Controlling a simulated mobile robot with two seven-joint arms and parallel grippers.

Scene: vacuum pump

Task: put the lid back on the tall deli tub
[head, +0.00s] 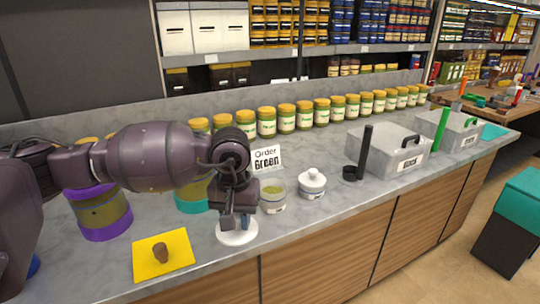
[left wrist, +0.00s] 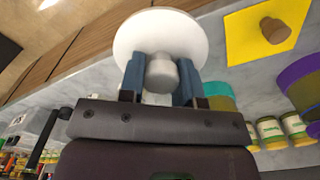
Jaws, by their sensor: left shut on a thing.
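My left gripper (head: 232,218) is shut on the knob of a round white lid (head: 238,235). The lid is flat, knob towards the gripper, near the counter's front edge. In the left wrist view the lid (left wrist: 160,32) shows as a white disc, with its grey-white knob (left wrist: 162,74) between the two blue-grey fingers. A tub (head: 273,197) with green contents and a pale label stands uncovered just right of and behind the gripper; it looks like the deli tub. The lid is apart from it. My right gripper is not in view.
A lidded white jar (head: 312,182) stands right of the tub. An order card (head: 266,158) stands behind. A yellow mat (head: 176,263) with a brown lump and a purple-banded container (head: 104,232) are at left. Grey bins (head: 386,151) stand at right. The counter front between is clear.

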